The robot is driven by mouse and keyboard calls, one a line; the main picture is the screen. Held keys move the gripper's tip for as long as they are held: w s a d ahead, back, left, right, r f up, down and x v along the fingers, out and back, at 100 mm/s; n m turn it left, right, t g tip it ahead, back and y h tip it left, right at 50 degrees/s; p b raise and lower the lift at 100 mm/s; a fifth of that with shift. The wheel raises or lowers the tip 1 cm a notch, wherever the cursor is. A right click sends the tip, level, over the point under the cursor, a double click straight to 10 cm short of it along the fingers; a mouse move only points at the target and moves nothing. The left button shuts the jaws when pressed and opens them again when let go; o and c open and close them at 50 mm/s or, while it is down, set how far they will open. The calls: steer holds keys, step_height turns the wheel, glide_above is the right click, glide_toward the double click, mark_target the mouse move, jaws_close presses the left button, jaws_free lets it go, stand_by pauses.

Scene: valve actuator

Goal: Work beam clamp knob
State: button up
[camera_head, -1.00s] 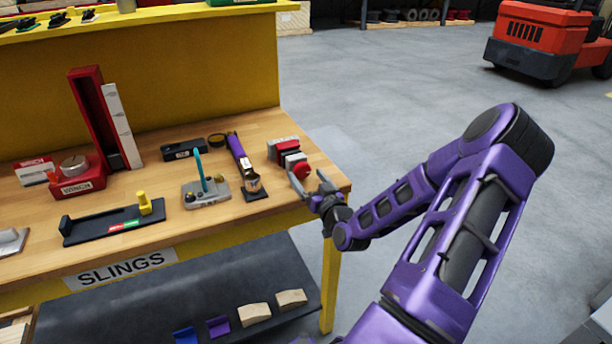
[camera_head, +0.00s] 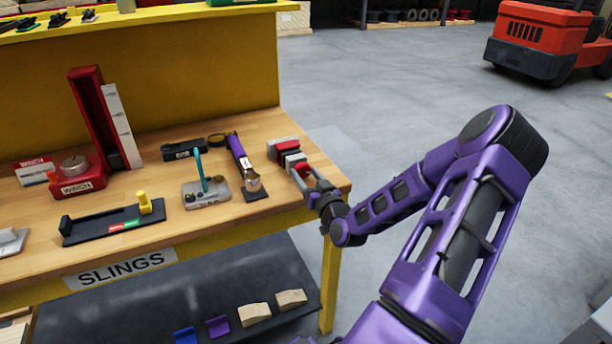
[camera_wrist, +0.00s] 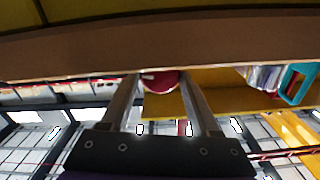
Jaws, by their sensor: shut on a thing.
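The beam clamp (camera_head: 287,155), a grey and red block, sits near the right end of the wooden bench top. Its red knob (camera_head: 302,168) faces my arm at the front right and is partly hidden by my fingers. My gripper (camera_head: 308,177) reaches in from the right and is shut on the knob. In the wrist view the round red knob (camera_wrist: 161,83) sits between the two grey fingers of my gripper (camera_wrist: 160,77), with a pale mark on its face. The clamp body is hidden in that view.
A purple-handled tool (camera_head: 239,155) lies left of the clamp. A grey base with a teal lever (camera_head: 205,190), a black holder (camera_head: 112,222) and a red winch (camera_head: 77,178) stand farther left. The bench's right edge is close to the clamp; open floor (camera_head: 400,85) lies beyond.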

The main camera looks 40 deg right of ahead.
steer(key=shift+m, duration=2.3)
steer(key=o, duration=1.4)
steer(key=shift+c, duration=0.2)
steer(key=shift+n, duration=0.3)
